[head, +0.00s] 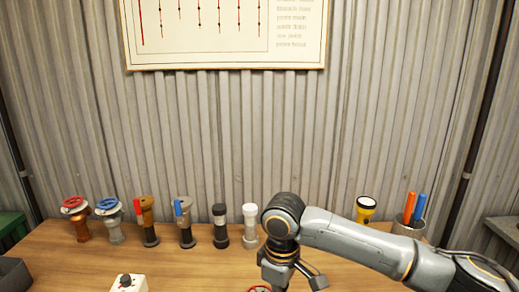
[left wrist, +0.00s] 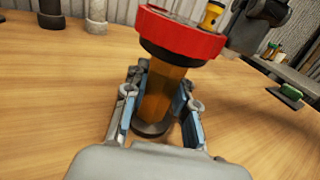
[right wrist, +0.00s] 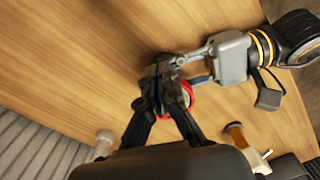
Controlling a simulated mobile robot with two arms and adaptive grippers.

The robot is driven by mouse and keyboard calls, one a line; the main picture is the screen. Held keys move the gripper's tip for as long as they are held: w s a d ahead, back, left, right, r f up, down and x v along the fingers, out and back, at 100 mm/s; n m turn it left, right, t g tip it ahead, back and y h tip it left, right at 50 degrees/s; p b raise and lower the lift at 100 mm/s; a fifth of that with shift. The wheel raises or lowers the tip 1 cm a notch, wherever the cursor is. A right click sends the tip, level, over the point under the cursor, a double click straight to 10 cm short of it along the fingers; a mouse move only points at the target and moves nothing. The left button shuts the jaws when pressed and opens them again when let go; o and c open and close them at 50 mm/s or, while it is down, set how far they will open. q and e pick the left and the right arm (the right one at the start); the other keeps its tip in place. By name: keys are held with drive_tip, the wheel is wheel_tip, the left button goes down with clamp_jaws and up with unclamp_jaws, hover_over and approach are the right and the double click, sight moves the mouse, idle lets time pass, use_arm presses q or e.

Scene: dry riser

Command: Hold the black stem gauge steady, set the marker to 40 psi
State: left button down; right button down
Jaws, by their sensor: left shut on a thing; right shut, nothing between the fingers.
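A gauge with a red round head (left wrist: 180,35), an amber-brown stem (left wrist: 165,92) and a black foot stands upright on the table in the left wrist view. My left gripper (left wrist: 160,112) is shut around the stem. In the head view only a bit of red rim (head: 260,289) shows at the bottom edge. My right gripper (right wrist: 155,75) is shut and empty, above and close to the red rim (right wrist: 188,93); I cannot tell if they touch. The dial face and marker cannot be read. A separate black-stemmed fitting (head: 220,227) stands in the back row.
Along the wall stand a red-wheel valve (head: 78,220), a blue-wheel valve (head: 110,222), two lever fittings, a white-stemmed fitting (head: 250,226), a yellow flashlight (head: 366,208) and a pen cup (head: 408,226). A white box with a black knob (head: 128,285) is front left.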

wheel_tip(320, 180, up, 6)
drive_tip(key=shift+d, duration=0.15)
idle(0.4)
use_arm(q)
drive_tip(key=c, duration=1)
unclamp_jaws()
